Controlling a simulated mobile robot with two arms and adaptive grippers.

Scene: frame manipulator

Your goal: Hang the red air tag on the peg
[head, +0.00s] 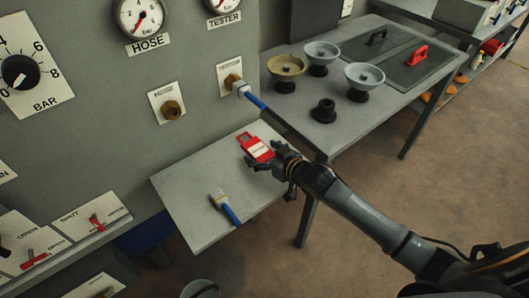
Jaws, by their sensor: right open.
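The red air tag (257,149), with a white label and a hole at its upper end, is over the grey shelf below the panel. My right gripper (268,163) is open at the tag's lower right end, with its fingers close around that end. I cannot tell whether the fingers touch the tag, or whether the tag rests on the shelf. I cannot make out a peg for certain in this view. My left gripper is not in view.
The grey shelf (185,185) holds a loose blue hose end (229,212). Another blue hose (257,102) is plugged into the panel, right of a bare brass fitting (172,110). Bowls and a black knob (323,111) stand on the table at the right.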

